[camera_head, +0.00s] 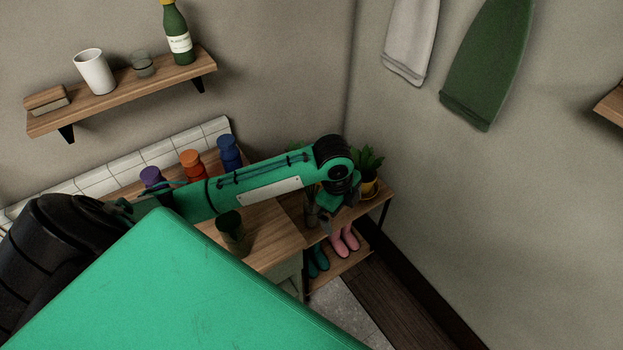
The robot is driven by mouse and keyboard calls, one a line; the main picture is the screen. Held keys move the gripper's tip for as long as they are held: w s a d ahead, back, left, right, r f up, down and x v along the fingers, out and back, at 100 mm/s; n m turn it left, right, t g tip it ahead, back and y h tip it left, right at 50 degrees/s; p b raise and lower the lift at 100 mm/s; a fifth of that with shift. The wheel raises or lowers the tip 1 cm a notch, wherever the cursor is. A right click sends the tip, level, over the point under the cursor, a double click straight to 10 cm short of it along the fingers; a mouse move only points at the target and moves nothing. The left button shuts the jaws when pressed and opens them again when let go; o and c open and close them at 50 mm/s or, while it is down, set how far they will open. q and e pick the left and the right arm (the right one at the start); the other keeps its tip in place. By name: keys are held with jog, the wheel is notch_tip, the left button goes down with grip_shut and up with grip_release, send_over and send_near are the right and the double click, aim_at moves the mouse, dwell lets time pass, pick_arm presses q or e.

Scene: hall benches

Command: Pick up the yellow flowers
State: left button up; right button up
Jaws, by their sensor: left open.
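I cannot make out any yellow flowers; my left arm covers part of the bench and shelf where things stand. A green potted plant (367,161) in a yellow pot (369,188) stands on the small wooden shelf unit, right of my left wrist. My left gripper (324,226) hangs below the wrist, over the shelf unit near its left end. It is open, small and dark in the picture, and a dark item beside it is hard to tell apart. My right gripper is not in view.
Purple (152,178), orange (191,162) and blue (229,152) bottles stand on the bench behind my arm. A dark green cup (231,228) stands in front. Pink boots (344,240) sit on the lower shelf. A wall shelf (140,97) is above; floor is free at right.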

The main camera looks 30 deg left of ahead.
pick_arm(q)
jog(key=w+a+r+m+g+y, duration=0.1)
jog(key=w+a+r+m, duration=0.1)
jog(key=w+a+r, duration=0.4)
jog(key=w+a+r+m+y, duration=0.1)
jog(key=w+a+r, duration=0.25)
jog(key=a, duration=0.55)
jog(key=f, duration=0.2)
jog(key=f+p, duration=0.1)
jog(key=f, duration=0.2)
jog(key=f+p, duration=0.1)
jog(key=f, duration=0.1)
jog(key=shift+s+d+f, duration=0.15)
jog(key=shift+s+f, duration=0.15)
jog(key=shift+s, duration=0.1)
jog(key=shift+w+f+p, duration=0.1)
jog(key=shift+f+p, duration=0.4)
jog(key=shift+f, duration=0.1)
jog(key=f, duration=0.1)
jog(key=f+p, duration=0.1)
jog(key=f, duration=0.1)
jog(key=shift+w+a+f+m, duration=0.1)
jog(key=shift+a+f+m, duration=0.1)
jog(key=shift+f+m, duration=0.1)
jog(key=shift+f, duration=0.3)
jog(key=c, duration=1)
jog(key=shift+r, duration=0.1)
